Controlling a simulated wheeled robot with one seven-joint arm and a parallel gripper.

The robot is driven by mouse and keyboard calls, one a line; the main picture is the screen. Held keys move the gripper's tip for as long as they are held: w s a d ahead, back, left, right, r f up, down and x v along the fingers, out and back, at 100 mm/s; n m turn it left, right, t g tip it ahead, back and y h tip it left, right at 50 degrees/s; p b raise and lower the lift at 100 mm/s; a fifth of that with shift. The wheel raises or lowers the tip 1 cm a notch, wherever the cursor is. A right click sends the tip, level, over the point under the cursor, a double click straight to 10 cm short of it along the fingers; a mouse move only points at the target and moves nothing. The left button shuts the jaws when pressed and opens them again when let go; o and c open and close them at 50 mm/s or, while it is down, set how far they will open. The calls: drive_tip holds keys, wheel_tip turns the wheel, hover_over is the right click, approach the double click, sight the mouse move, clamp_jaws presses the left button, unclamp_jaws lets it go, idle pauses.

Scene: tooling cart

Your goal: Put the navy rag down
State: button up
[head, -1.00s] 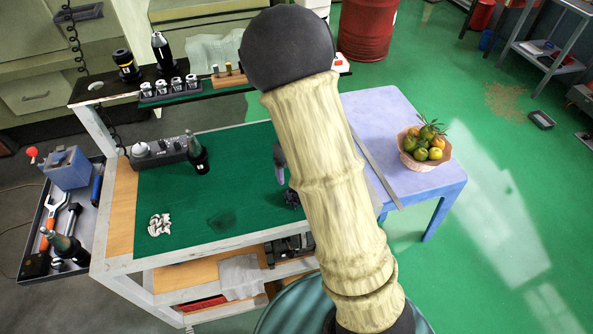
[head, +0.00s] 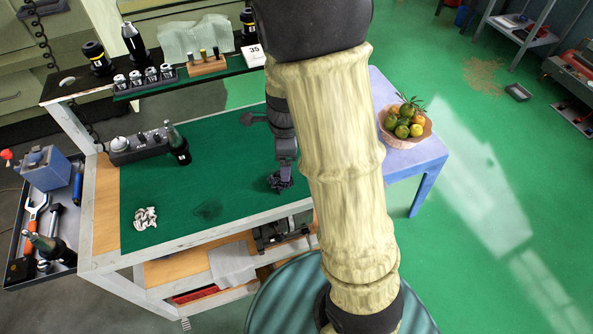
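A small dark crumpled bundle, which looks like the navy rag (head: 279,183), is on or just above the green mat (head: 235,165) near its right front part. My gripper (head: 284,170) points down directly over it, with the fingertips at or very close to its top. The fingers are small and dark here, so I cannot tell whether they are shut on the rag or apart from it. My forearm covers the area just right of the rag.
A dark bottle (head: 177,144) stands by a control box (head: 139,146). A fruit basket (head: 384,130) sits on the lilac table (head: 425,150). The mat's middle is clear.

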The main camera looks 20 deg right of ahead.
drive_tip(key=s+r+n+t, duration=0.1)
drive_tip(key=s+n, duration=0.3)
drive_tip(key=n, duration=0.6)
drive_tip(key=s+r+n, duration=0.4)
drive_tip(key=s+n, duration=0.1)
drive_tip(key=n, duration=0.6)
drive_tip(key=shift+s+t, duration=0.2)
drive_tip(key=shift+t, duration=0.2)
drive_tip(key=shift+a, duration=0.1)
